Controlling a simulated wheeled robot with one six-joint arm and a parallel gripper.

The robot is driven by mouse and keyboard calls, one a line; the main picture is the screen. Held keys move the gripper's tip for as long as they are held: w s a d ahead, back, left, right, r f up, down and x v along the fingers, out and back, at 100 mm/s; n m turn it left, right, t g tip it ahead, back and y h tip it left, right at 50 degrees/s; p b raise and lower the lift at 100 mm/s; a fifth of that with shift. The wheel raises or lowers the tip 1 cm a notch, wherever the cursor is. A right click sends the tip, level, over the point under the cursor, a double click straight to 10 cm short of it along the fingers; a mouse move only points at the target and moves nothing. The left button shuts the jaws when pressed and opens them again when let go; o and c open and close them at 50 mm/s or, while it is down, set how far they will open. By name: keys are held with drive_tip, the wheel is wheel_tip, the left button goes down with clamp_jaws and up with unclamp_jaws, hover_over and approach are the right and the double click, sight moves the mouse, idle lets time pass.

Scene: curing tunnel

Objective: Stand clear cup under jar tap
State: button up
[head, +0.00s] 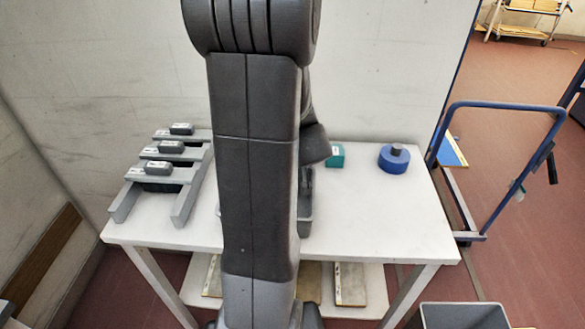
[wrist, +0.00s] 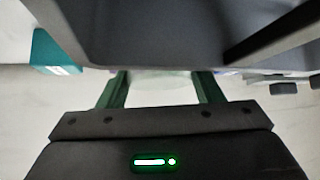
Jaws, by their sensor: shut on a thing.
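My gripper (wrist: 160,82) shows in the wrist view with two green fingers. It is shut on a pale, see-through thing that looks like the clear cup (wrist: 160,88). Only a faint part of the cup shows between the fingers, so its tilt and what is beneath it cannot be told. In the head view my arm hides the gripper and the cup. I cannot make out a jar or a tap in either view.
A grey tub (head: 305,215) on the white table (head: 375,225) is mostly hidden by my arm. A grey rack (head: 185,205) with dark labelled blocks stands left. A teal box (head: 336,155) and a blue round thing (head: 393,160) stand right. The front right is clear.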

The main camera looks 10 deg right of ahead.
wheel_tip(320, 180, up, 10)
drive_tip(key=p, duration=0.3)
drive_tip(key=shift+p, duration=0.35)
drive_tip(key=shift+s, duration=0.1)
